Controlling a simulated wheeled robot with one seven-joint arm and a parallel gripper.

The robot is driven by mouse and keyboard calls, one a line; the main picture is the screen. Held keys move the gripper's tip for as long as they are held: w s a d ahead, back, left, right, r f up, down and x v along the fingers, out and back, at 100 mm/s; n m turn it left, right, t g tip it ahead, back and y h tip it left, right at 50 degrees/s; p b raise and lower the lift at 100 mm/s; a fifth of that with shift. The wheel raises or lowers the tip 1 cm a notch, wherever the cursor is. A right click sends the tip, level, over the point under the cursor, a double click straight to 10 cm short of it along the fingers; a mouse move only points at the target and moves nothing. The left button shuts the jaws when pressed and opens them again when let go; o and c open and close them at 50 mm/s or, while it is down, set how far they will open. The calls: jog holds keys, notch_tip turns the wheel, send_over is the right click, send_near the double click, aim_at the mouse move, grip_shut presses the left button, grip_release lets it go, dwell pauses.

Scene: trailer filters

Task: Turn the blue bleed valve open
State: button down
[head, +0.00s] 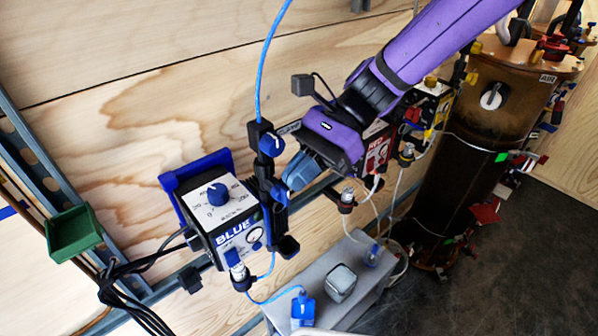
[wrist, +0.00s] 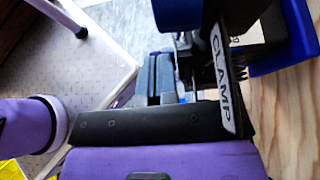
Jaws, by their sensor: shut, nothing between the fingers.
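A blue round knob with a white mark (head: 271,144) sits on a black upright fitting (head: 266,185) beside the box labelled BLUE (head: 236,228). Another blue knob (head: 217,193) is on that box's top dial. No label marks which one is the bleed valve. My gripper (head: 288,184) is just right of the black fitting, a little below the upright's knob, with its blue fingers shut and empty. In the wrist view the fingers (wrist: 161,78) point up beside a plate labelled CLAMP (wrist: 223,82), with a round blue part (wrist: 178,14) just beyond. Contact cannot be told.
A box labelled RED (head: 377,155) and a yellow box (head: 435,100) stand behind my wrist. A grey bench (head: 335,265) lies below, with a blue fitting (head: 303,308) at its front. A brown tank (head: 470,140) stands right. A green tray (head: 73,230) is left.

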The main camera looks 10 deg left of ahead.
jog(key=shift+s+r+t+h, duration=0.1)
jog(key=shift+t+h, duration=0.5)
jog(key=shift+t, duration=0.1)
jog(key=shift+s+t+h, duration=0.1)
jog(key=shift+t+h, duration=0.2)
jog(key=shift+t, duration=0.1)
